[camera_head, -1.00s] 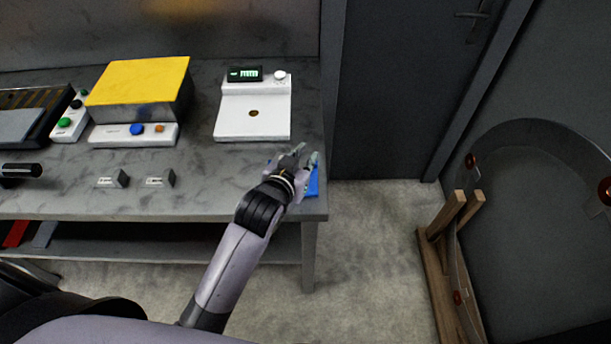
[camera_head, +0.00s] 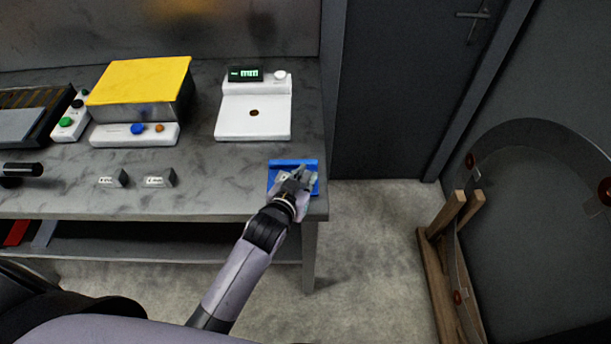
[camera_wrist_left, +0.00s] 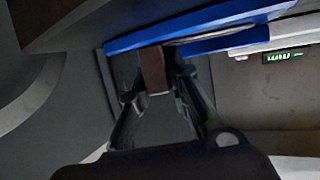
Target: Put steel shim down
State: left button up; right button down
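A blue tray (camera_head: 279,164) lies at the front right corner of the grey workbench (camera_head: 217,185). My left gripper (camera_head: 297,177) is over this tray, and its hand covers part of it. In the left wrist view my left gripper (camera_wrist_left: 155,80) has its fingers against both sides of a brown block. A thin grey strip, which looks like the steel shim (camera_wrist_left: 215,37), runs right from that block along the blue tray (camera_wrist_left: 195,25). I cannot tell whether the strip touches the tray.
A white gauge with a display (camera_head: 252,120) stands behind the tray. A yellow-topped box (camera_head: 140,82) and white button panel (camera_head: 133,135) stand further left, with two small labelled blocks (camera_head: 158,178) in front. A wooden stand (camera_head: 440,260) is on the floor at right.

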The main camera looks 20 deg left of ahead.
pick_arm(q)
jog(key=o, duration=0.4)
jog(key=shift+r, duration=0.15)
jog(key=b+v, duration=0.1)
jog(key=v, duration=1.1)
